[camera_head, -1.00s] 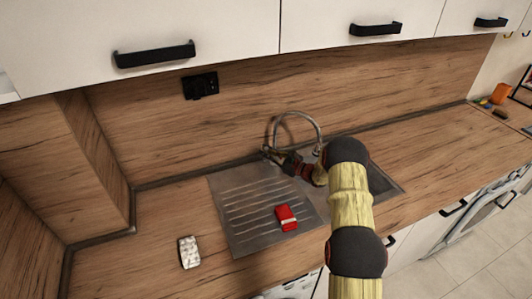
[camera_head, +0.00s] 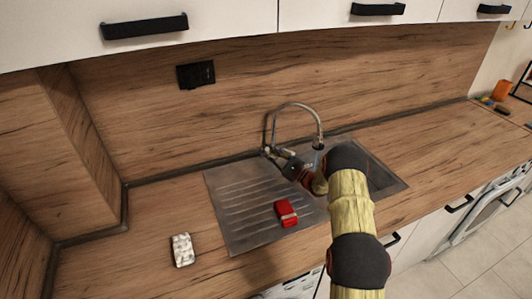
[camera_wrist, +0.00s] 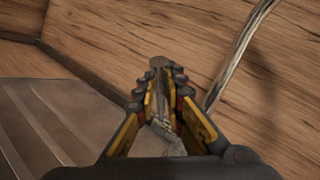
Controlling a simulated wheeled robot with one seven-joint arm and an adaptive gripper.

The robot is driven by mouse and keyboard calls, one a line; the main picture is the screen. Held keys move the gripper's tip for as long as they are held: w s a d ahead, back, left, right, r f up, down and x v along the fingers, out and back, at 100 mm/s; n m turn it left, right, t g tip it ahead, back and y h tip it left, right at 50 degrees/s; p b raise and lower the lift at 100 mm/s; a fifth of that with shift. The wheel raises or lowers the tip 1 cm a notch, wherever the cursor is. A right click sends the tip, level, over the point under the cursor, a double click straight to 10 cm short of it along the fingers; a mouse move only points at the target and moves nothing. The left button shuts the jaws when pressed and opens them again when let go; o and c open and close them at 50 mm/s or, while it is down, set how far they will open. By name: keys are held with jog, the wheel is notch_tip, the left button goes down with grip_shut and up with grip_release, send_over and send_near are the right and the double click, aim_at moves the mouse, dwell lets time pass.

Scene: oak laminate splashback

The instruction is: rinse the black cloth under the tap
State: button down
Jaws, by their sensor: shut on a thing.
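The tap (camera_head: 296,106) is a curved metal spout rising behind the steel sink. My gripper (camera_head: 272,153) is at the tap's base, left of the spout. In the wrist view my gripper (camera_wrist: 160,72) is closed on a small metal part of the tap (camera_wrist: 158,62), seemingly its lever. A faint pale streak hangs below the spout; I cannot tell if it is running water. I cannot make out the black cloth. My arm hides part of the sink basin (camera_head: 391,184), and its dark inside is hard to read.
A red block-like thing (camera_head: 286,213) lies on the sink's ribbed drainboard (camera_head: 235,205). A white patterned thing (camera_head: 183,250) lies on the wooden counter to the left. Cupboards with black handles (camera_head: 145,26) hang above.

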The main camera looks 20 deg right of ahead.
jog(key=c, duration=1.9)
grip_release()
jog(key=shift+o, duration=0.3)
jog(key=shift+s, duration=0.1)
jog(key=shift+s+d+f, duration=0.15)
jog(key=shift+s+d, duration=0.1)
jog(key=r+v, duration=0.3)
jog(key=v, duration=1)
jog(key=shift+v, duration=0.8)
jog(key=shift+a, duration=0.1)
